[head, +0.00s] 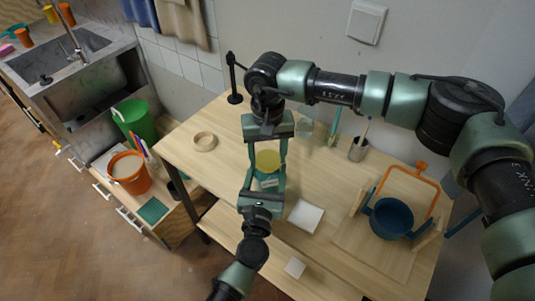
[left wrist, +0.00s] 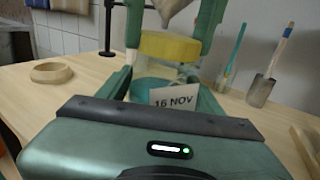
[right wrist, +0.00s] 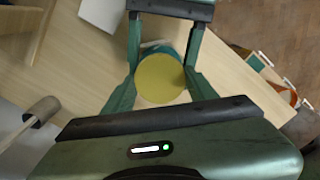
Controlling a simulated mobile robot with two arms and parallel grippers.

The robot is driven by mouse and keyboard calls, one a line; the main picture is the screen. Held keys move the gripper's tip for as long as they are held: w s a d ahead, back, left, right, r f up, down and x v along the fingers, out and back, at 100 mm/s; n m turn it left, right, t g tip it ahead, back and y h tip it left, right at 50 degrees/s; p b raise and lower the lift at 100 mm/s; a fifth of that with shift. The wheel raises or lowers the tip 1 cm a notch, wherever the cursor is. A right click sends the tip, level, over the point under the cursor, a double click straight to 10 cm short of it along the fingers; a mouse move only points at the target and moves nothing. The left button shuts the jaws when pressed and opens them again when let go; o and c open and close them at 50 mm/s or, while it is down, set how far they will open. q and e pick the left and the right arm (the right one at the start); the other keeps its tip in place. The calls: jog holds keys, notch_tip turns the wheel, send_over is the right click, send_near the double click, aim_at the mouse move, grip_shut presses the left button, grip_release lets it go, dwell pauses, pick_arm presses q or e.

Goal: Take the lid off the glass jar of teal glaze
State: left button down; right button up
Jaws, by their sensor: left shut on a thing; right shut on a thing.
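The glass jar of teal glaze (head: 267,181) stands upright on the wooden table, with a white label (left wrist: 174,97) reading "16 NOV". Its round yellow lid (head: 267,160) sits at the top of the jar; the right wrist view shows the lid (right wrist: 160,79) from above. My right gripper (head: 267,158) reaches down from above, with its fingers shut on opposite sides of the lid. My left gripper (head: 266,180) comes from the front and is shut around the jar body. I cannot tell whether there is any gap under the lid.
A wooden ring (head: 204,141) lies left of the jar and a white card (head: 305,216) lies right of it. A blue pot (head: 391,219) with an orange frame (head: 408,184) is at the right. Table between ring and jar is clear.

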aim_at(268, 159)
jog(key=shift+r, duration=0.15)
jog(key=shift+r, duration=0.95)
jog(key=shift+r, duration=2)
pick_arm(q)
jog(key=shift+c, duration=1)
grip_release()
